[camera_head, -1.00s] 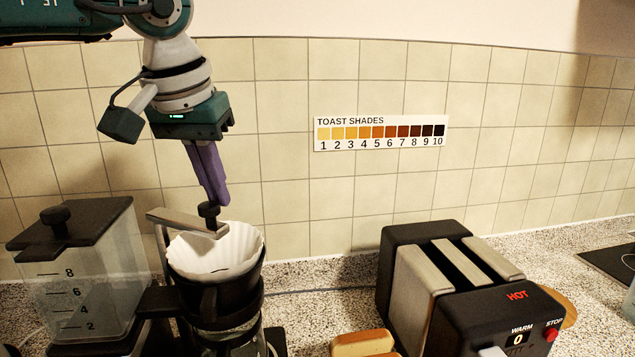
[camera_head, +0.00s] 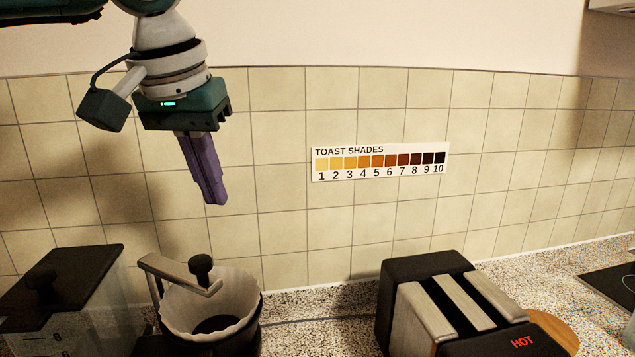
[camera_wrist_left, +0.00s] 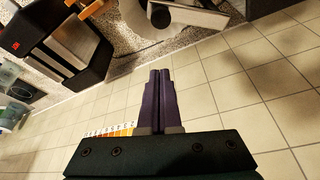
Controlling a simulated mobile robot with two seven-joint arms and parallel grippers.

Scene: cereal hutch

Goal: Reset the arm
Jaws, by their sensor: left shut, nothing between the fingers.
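My left gripper (camera_head: 213,198) has purple fingers that are closed together with nothing between them. It hangs in front of the tiled wall, above the coffee dripper and apart from it. In the left wrist view its fingers (camera_wrist_left: 160,74) lie side by side. The dripper holds a white paper filter (camera_head: 233,297) with dark contents at the bottom. A grey arm with a black knob (camera_head: 201,266) reaches over the filter. My right gripper is not in view.
A toaster (camera_head: 455,305) stands at the right and also shows in the left wrist view (camera_wrist_left: 58,45). A lidded clear container (camera_head: 62,285) stands at the left. A toast shades chart (camera_head: 380,164) is on the wall. A hob (camera_head: 612,285) is at far right.

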